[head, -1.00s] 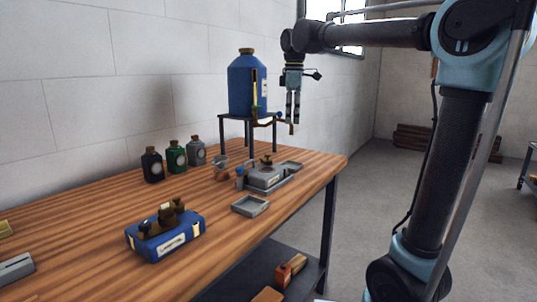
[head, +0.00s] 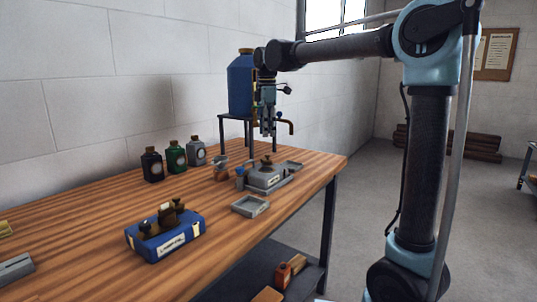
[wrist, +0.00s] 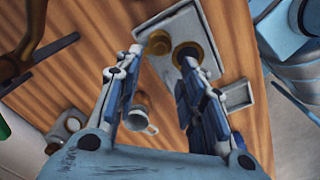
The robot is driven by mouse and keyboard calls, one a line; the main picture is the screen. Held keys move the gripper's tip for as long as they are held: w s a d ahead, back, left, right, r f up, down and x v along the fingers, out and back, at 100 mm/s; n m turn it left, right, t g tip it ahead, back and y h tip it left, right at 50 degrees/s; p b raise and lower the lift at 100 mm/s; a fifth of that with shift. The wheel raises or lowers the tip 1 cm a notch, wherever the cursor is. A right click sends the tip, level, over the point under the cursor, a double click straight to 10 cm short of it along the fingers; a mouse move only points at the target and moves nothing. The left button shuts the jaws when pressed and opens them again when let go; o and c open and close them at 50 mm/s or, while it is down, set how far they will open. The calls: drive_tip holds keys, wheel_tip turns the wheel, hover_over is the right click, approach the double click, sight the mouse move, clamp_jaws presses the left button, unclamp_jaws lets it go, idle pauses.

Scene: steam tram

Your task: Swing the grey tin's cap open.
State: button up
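The grey tin (head: 196,152) stands upright at the wall side of the table, right of the green tin (head: 175,157) and the black tin (head: 152,165).
A blue canister (head: 241,85) with a tap stands on a dark stand behind my gripper. Below are a grey device (head: 267,176) and a shallow tray (head: 250,206). A blue box (head: 165,237) lies nearer. Table between it and the tins is clear.

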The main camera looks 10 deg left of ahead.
sight(267, 158)
wheel_tip(267, 158, down, 9)
drive_tip(key=shift+f, duration=0.15)
drive_tip(key=shift+c, duration=0.6)
